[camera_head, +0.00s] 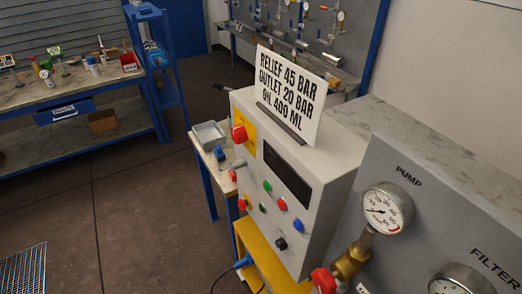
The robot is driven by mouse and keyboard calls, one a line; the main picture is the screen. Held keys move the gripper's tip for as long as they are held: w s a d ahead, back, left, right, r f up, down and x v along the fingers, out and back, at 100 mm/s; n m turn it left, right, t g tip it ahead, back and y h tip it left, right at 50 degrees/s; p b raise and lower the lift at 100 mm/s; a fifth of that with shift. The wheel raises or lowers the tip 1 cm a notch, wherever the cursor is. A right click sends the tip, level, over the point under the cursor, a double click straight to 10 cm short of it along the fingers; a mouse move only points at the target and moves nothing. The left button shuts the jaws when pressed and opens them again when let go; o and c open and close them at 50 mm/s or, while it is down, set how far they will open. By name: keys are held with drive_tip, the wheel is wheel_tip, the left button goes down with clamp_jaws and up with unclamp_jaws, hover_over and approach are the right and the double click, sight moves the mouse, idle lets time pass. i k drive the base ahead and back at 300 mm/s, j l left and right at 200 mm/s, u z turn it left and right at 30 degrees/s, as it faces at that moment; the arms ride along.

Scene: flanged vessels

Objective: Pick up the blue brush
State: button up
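I cannot pick out the blue brush with certainty. A small blue item (219,153) lies on the narrow side table (205,165) behind the control box; it is too small to tell whether it is a brush. Another blue object (242,262) shows low beside the yellow stand, with a dark cable near it; its kind is unclear. My gripper is not in view.
A grey control box (300,180) with buttons and a sign (288,92) stands in the middle. A panel with gauges (420,220) fills the right. A blue-framed workbench (70,90) and shelf stand back left. Floor (120,220) at left is open, with a grate (24,272).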

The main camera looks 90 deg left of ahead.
sight(220, 155)
drive_tip(key=j+u, duration=0.1)
drive_tip(key=u, duration=3.3)
